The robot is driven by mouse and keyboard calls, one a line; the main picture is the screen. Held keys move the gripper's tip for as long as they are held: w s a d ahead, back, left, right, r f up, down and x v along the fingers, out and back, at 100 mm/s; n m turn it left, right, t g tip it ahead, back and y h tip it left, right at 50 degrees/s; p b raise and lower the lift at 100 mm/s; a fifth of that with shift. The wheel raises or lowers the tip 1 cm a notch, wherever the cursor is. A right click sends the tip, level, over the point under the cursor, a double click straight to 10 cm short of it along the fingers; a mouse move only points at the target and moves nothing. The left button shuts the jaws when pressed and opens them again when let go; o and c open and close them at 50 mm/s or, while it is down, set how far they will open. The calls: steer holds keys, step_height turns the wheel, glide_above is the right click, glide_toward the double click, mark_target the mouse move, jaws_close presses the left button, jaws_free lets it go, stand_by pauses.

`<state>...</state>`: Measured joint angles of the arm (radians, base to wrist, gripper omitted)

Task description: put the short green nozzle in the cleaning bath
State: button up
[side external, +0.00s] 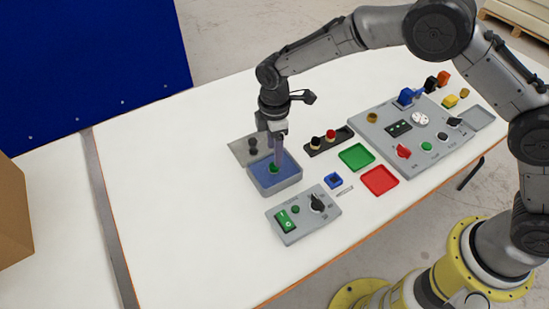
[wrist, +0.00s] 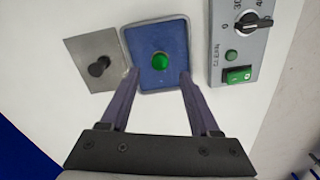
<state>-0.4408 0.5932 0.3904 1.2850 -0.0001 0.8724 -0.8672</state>
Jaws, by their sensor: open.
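The short green nozzle (side external: 273,168) is inside the blue-floored cleaning bath (side external: 287,185). In the wrist view the green nozzle (wrist: 160,61) shows near the middle of the bath (wrist: 173,24). My gripper (side external: 277,160) is over the bath, its fingers reaching down toward it. In the wrist view my gripper (wrist: 160,85) is open, with its two fingers apart on either side below the nozzle. The fingers do not appear to touch the nozzle, and nothing is between them.
A control box with a green switch (side external: 284,220) and dial stands in front. A black holder (side external: 343,135), green tray (side external: 357,156), red tray (side external: 380,181) and larger grey panel (side external: 428,158) lie to the right. The table's left is clear.

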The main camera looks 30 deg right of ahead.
steer(key=shift+r, duration=3.5)
steer(key=s+d+r+m+t, duration=0.1)
steer(key=s+d+r+m, duration=0.2)
steer(key=s+d+r, duration=0.35)
steer(key=s+d+r+m+t, duration=0.2)
steer(key=s+d+r+m, duration=0.2)
steer(key=d+r, duration=0.4)
steer(key=s+d+m+t, duration=0.1)
steer(key=s+d+m, duration=0.2)
steer(key=s, duration=0.6)
steer(key=s+d+r+m+t, duration=0.1)
steer(key=s+d+m, duration=0.3)
steer(key=s, duration=0.6)
steer(key=shift+s+d+m+t, duration=0.2)
steer(key=shift+s+m+t, duration=0.1)
steer(key=shift+m, duration=0.2)
steer(key=shift+o, duration=0.3)
